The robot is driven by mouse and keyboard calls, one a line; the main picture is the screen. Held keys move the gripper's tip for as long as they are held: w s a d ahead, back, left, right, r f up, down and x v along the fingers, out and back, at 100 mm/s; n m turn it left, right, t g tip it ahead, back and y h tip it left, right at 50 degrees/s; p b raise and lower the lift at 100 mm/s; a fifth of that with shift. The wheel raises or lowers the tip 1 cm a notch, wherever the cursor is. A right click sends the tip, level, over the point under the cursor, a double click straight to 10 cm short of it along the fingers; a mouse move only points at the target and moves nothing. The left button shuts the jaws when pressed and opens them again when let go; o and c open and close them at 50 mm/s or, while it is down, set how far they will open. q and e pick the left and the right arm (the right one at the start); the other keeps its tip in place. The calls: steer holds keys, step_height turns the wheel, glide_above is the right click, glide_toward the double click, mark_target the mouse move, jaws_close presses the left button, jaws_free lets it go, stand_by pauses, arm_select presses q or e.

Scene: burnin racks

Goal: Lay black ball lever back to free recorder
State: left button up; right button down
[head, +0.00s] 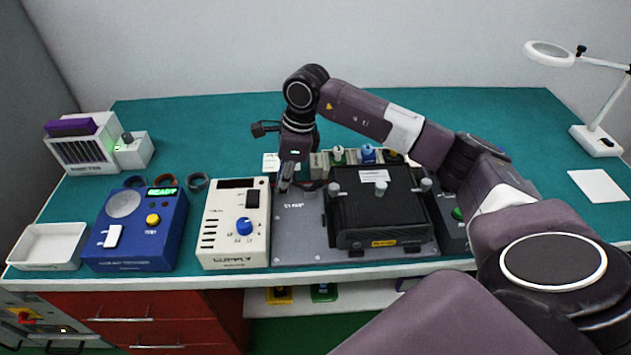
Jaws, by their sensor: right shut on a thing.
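The black recorder (375,212) sits on a grey plate (300,240) with pale round knobs at its edges. My right gripper (286,184) points down at the back left corner of the plate, just left of the recorder. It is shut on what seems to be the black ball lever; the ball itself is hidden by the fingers. A dark bar shows between the fingers and the recorder, but I cannot tell its exact tilt. My left gripper is not in view.
A cream supply box (233,255) stands close left of the plate, and a blue tester (130,240) with a green display left of it. A white tray (46,246) is at the far left. Small coloured-knob units (340,156) stand behind the recorder. The back of the bench is clear.

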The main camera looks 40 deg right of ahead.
steer(key=c, duration=1.9)
jaws_free()
steer(key=shift+c, duration=0.2)
steer(key=shift+w+a+r+p+v, duration=0.1)
steer(key=shift+w+a+p+v, duration=0.15)
steer(key=shift+p+v, duration=0.9)
steer(key=shift+w+a+r+p+v, duration=0.1)
steer(key=shift+a+p+v, duration=0.4)
steer(key=shift+v, duration=1.3)
steer(key=shift+w+a+r+p+v, duration=0.1)
steer(key=shift+w+a+p+v, duration=0.1)
steer(key=shift+p+v, duration=1)
steer(key=shift+s+d+r+b, duration=0.1)
steer(key=shift+d+r+b, duration=0.1)
steer(key=shift+b, duration=0.1)
